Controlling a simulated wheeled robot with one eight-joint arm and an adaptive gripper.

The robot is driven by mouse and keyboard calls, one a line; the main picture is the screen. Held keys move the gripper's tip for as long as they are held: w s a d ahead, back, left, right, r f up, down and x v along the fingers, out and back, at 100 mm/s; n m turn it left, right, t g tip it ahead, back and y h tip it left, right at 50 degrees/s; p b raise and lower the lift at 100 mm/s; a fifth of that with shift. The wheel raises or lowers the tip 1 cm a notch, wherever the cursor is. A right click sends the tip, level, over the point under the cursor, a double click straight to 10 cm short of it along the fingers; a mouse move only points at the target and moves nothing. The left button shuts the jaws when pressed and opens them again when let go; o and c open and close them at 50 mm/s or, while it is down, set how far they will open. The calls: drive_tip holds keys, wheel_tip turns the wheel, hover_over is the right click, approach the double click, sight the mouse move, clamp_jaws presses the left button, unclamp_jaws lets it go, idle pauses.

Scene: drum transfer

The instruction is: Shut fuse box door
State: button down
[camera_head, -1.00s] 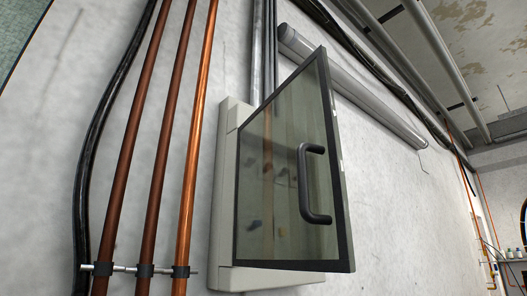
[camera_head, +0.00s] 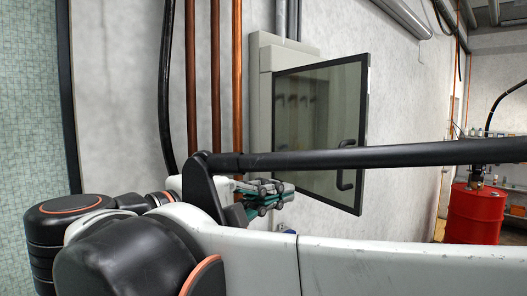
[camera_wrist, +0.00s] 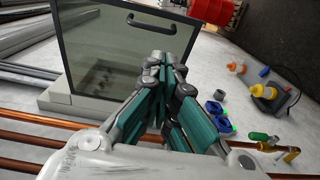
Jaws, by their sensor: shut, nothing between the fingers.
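The fuse box (camera_head: 259,75) is a pale grey cabinet on the white wall. Its door (camera_head: 310,125), dark-framed with tinted glass and a black handle (camera_head: 348,165), stands open, swung out from the box. In the wrist view the door (camera_wrist: 105,58) and its handle (camera_wrist: 152,25) show ahead of my gripper (camera_wrist: 168,62), with the box edge (camera_wrist: 60,103) below. My gripper, with green finger pads, is shut and empty. In the head view my gripper (camera_head: 268,195) is low and left of the door; contact with it cannot be told.
Copper pipes (camera_head: 215,70) run up the wall left of the box. A red drum (camera_head: 474,213) stands at the right. The wrist view shows several small tools and bottles, including an orange-based item (camera_wrist: 270,92), on a pale surface.

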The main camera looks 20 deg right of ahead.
drive_tip(key=r+p+x, duration=0.1)
drive_tip(key=p+x, duration=0.3)
drive_tip(key=x, duration=0.9)
drive_tip(key=shift+d+r, duration=0.25)
drive_tip(key=shift+r, duration=0.1)
